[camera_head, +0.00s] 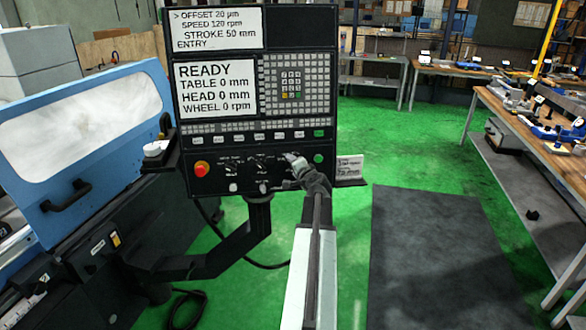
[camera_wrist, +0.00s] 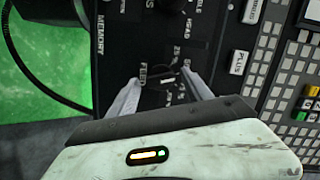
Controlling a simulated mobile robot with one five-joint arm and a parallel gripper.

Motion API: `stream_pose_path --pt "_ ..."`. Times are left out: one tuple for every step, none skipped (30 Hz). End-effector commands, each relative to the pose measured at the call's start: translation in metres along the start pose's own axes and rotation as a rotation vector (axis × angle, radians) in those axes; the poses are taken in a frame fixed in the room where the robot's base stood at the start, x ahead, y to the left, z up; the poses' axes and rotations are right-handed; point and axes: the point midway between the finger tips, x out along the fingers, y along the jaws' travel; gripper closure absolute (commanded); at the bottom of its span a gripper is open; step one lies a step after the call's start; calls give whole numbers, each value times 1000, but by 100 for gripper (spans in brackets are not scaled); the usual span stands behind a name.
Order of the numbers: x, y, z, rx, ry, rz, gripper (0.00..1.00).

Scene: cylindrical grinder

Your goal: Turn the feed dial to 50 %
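The dial's pointer and scale are too dark and small to read. In the head view my gripper (camera_head: 294,160) is at the rightmost dial of the lower panel row and covers most of it.
Two other dials (camera_head: 231,161) (camera_head: 262,161) sit left of my gripper. A red stop button (camera_head: 201,169) and a green button (camera_head: 318,158) are on the same panel. The screen (camera_head: 217,88) reads READY.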

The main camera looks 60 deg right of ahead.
Motion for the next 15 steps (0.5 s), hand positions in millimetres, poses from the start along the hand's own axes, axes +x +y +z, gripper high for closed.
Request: stream_pose_path --pt "0 0 0 0 0 0 41" --pt "0 0 0 1 0 0 41" --pt "-1 0 0 1 0 -1 41" --pt "-2 -1 0 1 1 -1 41" --pt "-4 -1 0 1 1 -1 41" --pt "-7 -1 0 1 1 -1 41" --pt "-11 -1 0 1 2 0 41" --pt "-15 -1 0 1 2 0 41" --pt "-21 -2 0 1 2 0 41" --pt "-27 -2 0 1 2 0 41" --pt "-33 -2 0 1 2 0 41" --pt "-42 -2 0 1 2 0 41" --pt "-48 -2 0 1 2 0 41" --pt "-55 -2 0 1 2 0 41" --pt "-63 -2 0 1 2 0 41"
